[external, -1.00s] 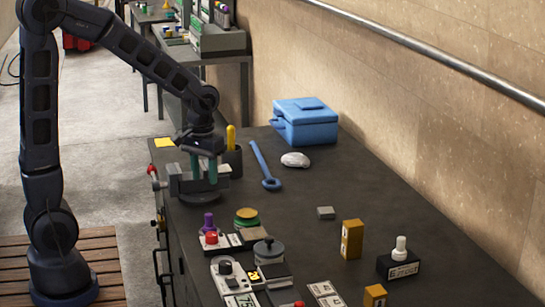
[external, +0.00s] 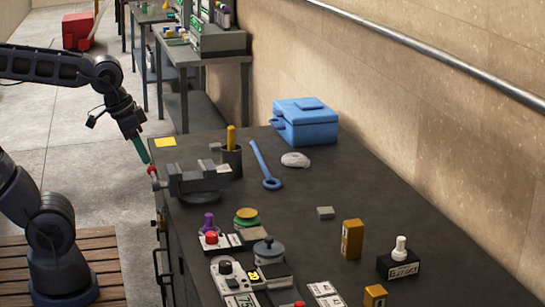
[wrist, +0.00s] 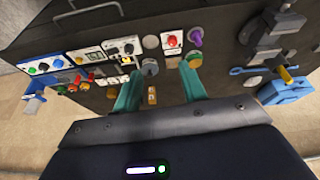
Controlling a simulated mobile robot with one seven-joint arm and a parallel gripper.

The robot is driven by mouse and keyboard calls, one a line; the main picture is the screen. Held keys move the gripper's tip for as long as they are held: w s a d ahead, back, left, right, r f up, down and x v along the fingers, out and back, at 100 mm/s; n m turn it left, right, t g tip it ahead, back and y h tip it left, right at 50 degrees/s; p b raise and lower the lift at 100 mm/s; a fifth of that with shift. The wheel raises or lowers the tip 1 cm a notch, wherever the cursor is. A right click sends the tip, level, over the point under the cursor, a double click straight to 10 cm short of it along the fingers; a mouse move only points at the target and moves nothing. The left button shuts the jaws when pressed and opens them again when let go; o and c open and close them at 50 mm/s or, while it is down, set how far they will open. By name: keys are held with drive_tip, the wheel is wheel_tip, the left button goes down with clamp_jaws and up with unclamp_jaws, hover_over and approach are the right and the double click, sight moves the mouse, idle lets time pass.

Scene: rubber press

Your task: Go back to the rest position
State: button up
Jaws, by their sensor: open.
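My gripper (external: 141,151) is in the external view at the left end of the dark workbench (external: 330,215), beside the grey vise (external: 196,180) and near the vise's red-ended handle (external: 152,171). Its green fingers point down. In the wrist view my gripper (wrist: 160,88) shows two green fingers set well apart with nothing held between them. The bench top lies beyond them, with its controls and the blue toolbox (wrist: 285,90) at the right. I cannot tell from the external view whether a finger touches the handle.
A wall with a rail (external: 430,60) runs behind. The floor (external: 90,150) left of the bench is open.

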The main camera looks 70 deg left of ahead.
drive_tip(key=shift+s+d+r+m, duration=0.1)
drive_tip(key=shift+s+d+m, duration=0.1)
drive_tip(key=shift+s, duration=0.3)
drive_tip(key=shift+s+d+r+m, duration=0.1)
drive_tip(key=shift+s+d+m, duration=0.1)
drive_tip(key=shift+s, duration=0.3)
idle(0.7)
